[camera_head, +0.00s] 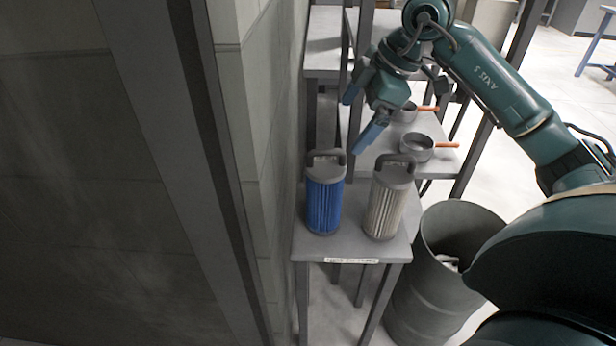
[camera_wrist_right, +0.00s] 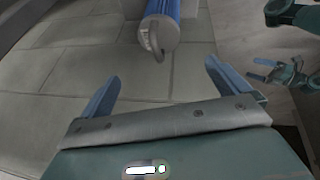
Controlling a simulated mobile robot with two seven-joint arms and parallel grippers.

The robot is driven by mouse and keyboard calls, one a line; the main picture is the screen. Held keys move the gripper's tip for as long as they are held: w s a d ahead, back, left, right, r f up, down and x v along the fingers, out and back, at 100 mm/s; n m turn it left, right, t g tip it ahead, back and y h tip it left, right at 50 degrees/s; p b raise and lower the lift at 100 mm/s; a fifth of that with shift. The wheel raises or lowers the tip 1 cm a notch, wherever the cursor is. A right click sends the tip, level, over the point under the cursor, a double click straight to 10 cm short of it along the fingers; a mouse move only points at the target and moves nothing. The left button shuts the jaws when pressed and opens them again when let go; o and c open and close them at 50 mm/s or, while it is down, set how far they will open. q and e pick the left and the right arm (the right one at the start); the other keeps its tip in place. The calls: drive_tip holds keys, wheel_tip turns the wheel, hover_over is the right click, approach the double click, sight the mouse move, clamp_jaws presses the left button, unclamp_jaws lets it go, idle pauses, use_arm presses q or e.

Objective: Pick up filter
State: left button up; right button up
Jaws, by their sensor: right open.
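A blue pleated filter (camera_head: 324,205) with a dark cap and loop handle stands upright on a small grey table (camera_head: 345,246). A beige pleated filter (camera_head: 385,210) with a like cap and handle stands to its right, apart from it. My right gripper (camera_head: 361,114) is open and empty, above and behind the filters. In the right wrist view, the blue filter (camera_wrist_right: 166,12) shows at the top, its handle towards the gap between the right gripper's fingers (camera_wrist_right: 164,60). Another gripper, seemingly my left (camera_wrist_right: 264,72), is small at the right of that view; its jaw opening is unclear.
A tiled wall (camera_head: 243,100) runs close along the left of the table. A grey bin (camera_head: 440,285) stands to the right. Behind is a shelf (camera_head: 440,165) with two pans (camera_head: 417,147) with orange handles. The table front bears a label.

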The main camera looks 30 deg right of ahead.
sight(328, 155)
drive_tip(key=x, duration=1.3)
drive_tip(key=shift+s, duration=0.1)
drive_tip(key=shift+c, duration=0.6)
drive_tip(key=c, duration=0.9)
drive_tip(key=shift+r, duration=0.1)
drive_tip(key=shift+c, duration=0.4)
